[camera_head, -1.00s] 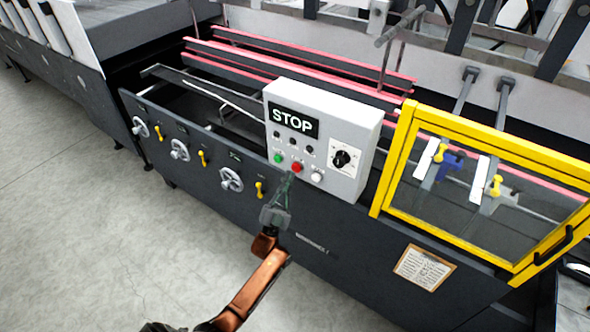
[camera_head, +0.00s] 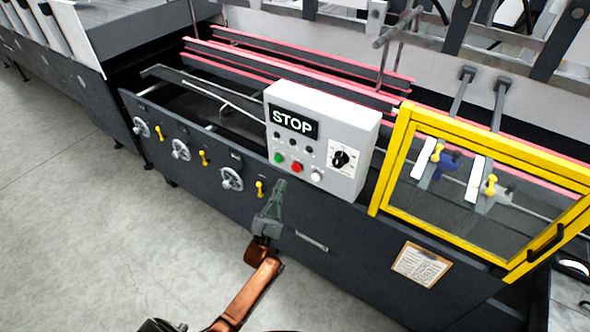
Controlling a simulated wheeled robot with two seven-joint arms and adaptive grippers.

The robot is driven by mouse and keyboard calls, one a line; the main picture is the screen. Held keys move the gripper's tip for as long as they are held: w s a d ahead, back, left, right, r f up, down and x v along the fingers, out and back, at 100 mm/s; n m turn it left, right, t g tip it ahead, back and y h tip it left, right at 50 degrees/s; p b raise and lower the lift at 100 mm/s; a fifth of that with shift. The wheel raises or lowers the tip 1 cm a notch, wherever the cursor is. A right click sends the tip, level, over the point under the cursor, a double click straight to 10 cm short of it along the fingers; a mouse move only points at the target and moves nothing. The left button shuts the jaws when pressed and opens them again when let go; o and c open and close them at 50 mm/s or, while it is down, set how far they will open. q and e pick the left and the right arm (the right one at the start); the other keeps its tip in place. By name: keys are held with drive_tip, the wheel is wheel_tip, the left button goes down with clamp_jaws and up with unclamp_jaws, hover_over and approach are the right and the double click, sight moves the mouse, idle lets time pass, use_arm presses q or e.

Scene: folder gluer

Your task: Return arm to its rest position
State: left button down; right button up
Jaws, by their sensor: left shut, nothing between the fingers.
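My left gripper (camera_head: 279,188) is shut and empty. It points up at the machine's dark front panel, just below the lower left part of the control box. My copper-coloured left arm (camera_head: 248,290) comes up from the bottom edge. The white control box (camera_head: 345,115) carries a display reading STOP (camera_head: 293,122), a green button (camera_head: 278,157), a red button (camera_head: 297,167), a white button (camera_head: 317,174) and a black rotary knob (camera_head: 340,159). The fingertips appear below the green button, apart from it in the picture. My right gripper is out of view.
The folder gluer's dark front panel (camera_head: 330,220) bears several handwheels, one of them here (camera_head: 231,178), and yellow levers. A yellow-framed clear guard (camera_head: 480,258) stands at the right, above a clipboard (camera_head: 420,264). The grey floor (camera_head: 90,240) at left is clear.

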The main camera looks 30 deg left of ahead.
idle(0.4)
use_arm(q)
wheel_tip(320, 180, down, 24)
drive_tip(key=d+n+g, duration=0.1)
drive_tip(key=g, duration=0.6)
drive_tip(key=s+d+f+n+g, duration=0.1)
drive_tip(key=s+f+g, duration=0.2)
drive_tip(key=s+f, duration=0.55)
drive_tip(key=s+f+n+g, duration=0.1)
drive_tip(key=s+f+g, duration=0.2)
drive_tip(key=f, duration=1.1)
drive_tip(key=s+d+f+n+g, duration=0.1)
drive_tip(key=s+f+g, duration=0.3)
drive_tip(key=s+f, duration=0.6)
drive_tip(key=s+f+g, duration=0.4)
drive_tip(key=s+f, duration=0.5)
drive_tip(key=s, duration=0.4)
drive_tip(key=s+f+n+g, duration=0.1)
drive_tip(key=s+f+g, duration=0.1)
drive_tip(key=s, duration=0.9)
drive_tip(key=s+d+f+g, duration=0.1)
drive_tip(key=s+f+g, duration=0.2)
drive_tip(key=s, duration=0.9)
drive_tip(key=shift+s+f+n+g, duration=0.3)
drive_tip(key=shift+f+n, duration=0.1)
drive_tip(key=shift+w, duration=0.1)
